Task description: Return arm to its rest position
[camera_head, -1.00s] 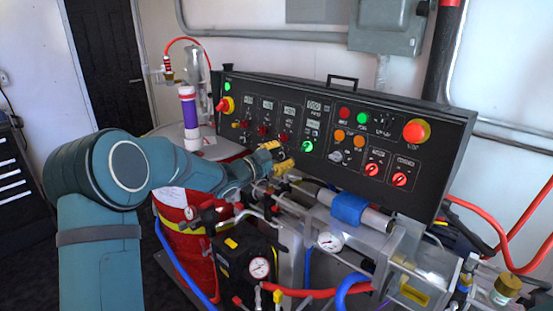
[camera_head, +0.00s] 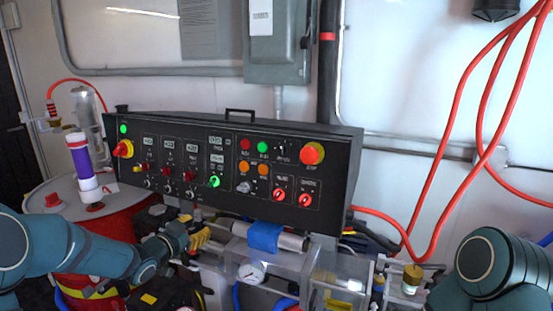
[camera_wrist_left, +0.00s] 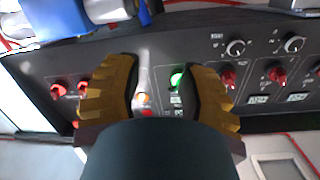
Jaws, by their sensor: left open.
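My left arm (camera_head: 95,255) reaches in from the left in the head view. Its gripper (camera_head: 200,236) has yellow fingers and sits in front of the black control panel's lower edge, below the green-lit knob (camera_head: 213,182). In the left wrist view the gripper (camera_wrist_left: 160,90) is open and empty, with its two ribbed yellow fingers apart. The control panel (camera_wrist_left: 55,65) appears upside down there, with the green light (camera_wrist_left: 177,78) visible between the fingers. My right arm (camera_head: 500,265) shows at the lower right of the head view; its gripper is out of frame.
The control panel (camera_head: 345,150) spans the middle. Below it are a blue-banded cylinder (camera_head: 265,236), a gauge (camera_head: 251,273) and clear housings. A red drum (camera_head: 115,220) with a purple-and-white cylinder (camera_head: 80,160) stands left. Red hoses (camera_head: 450,130) hang at right.

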